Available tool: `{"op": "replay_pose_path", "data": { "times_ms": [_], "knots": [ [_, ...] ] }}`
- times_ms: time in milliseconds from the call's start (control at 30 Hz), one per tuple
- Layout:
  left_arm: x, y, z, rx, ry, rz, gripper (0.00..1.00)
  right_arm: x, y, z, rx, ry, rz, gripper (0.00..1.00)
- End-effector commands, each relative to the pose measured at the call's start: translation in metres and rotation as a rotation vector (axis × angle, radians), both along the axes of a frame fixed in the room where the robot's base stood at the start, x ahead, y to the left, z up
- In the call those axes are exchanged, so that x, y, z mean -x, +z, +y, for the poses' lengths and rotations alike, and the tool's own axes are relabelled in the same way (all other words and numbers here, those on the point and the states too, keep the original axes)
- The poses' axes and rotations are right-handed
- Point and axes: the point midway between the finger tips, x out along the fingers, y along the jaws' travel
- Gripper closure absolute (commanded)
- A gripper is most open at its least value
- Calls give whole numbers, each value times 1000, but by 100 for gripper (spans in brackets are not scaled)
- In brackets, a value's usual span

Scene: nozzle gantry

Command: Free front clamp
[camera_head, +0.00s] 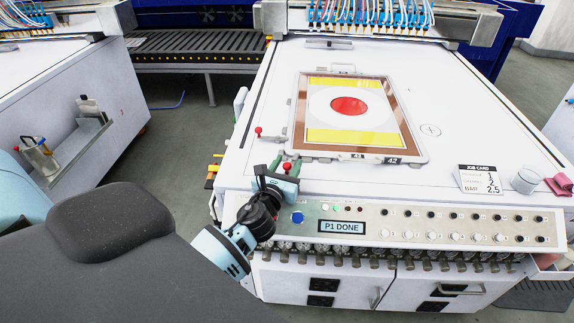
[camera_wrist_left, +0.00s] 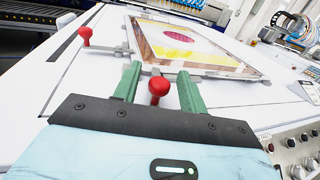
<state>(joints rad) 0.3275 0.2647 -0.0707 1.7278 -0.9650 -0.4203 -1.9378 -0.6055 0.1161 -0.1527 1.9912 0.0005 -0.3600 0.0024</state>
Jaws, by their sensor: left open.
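The front clamp has a red ball knob (camera_head: 287,167) near the front left corner of the framed screen (camera_head: 418,145). In the left wrist view its knob (camera_wrist_left: 158,86) shows between my green fingers, and a metal bar behind it reaches towards the frame. My left gripper (camera_head: 285,162) is open, with one finger on each side of the knob; its fingers also show in the wrist view (camera_wrist_left: 158,72). I cannot tell whether a finger touches the knob. A second red-knobbed clamp (camera_head: 258,131) stands farther back at the frame's left side, also in the wrist view (camera_wrist_left: 84,37). My right gripper is not in view.
A control panel (camera_head: 342,227) reading "P1 DONE" runs along the machine's front edge. A job card (camera_head: 479,179), a white cylinder (camera_head: 524,180) and a pink cloth (camera_head: 559,184) lie at the right. The white table between frame and panel is mostly clear. A nozzle gantry stands behind.

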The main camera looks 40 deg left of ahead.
Motion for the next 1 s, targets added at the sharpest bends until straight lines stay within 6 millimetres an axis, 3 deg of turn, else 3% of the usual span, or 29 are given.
{"op": "replay_pose_path", "data": {
  "times_ms": [500,900,1000],
  "knots": [
    [65,-2,-19,1,-1,3,58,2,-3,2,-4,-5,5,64],
    [74,0,-22,0,0,1,58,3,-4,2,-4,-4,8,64],
    [73,0,-22,4,-1,0,70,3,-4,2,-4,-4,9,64]
  ]
}}
